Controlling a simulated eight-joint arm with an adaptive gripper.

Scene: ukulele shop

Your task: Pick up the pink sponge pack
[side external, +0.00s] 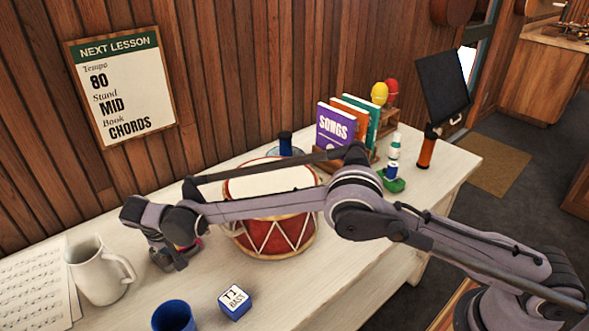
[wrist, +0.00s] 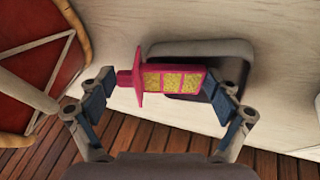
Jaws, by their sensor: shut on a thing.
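The pink sponge pack (wrist: 160,80) has yellow panels and lies crosswise between the fingers of my gripper (wrist: 158,88) in the wrist view. The gripper is shut on it, with one finger at each end. In the side external view my gripper (side external: 178,260) points down over the table, left of the drum. I cannot tell whether the pack touches the table.
A red drum (side external: 285,238) stands right of my gripper, a white mug (side external: 95,275) left. A blue cup (side external: 173,318) and blue block (side external: 235,302) are in front. A grey, dark-centred frame (wrist: 205,48) lies behind the pack. The pale table (side external: 345,262) has free room at front right.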

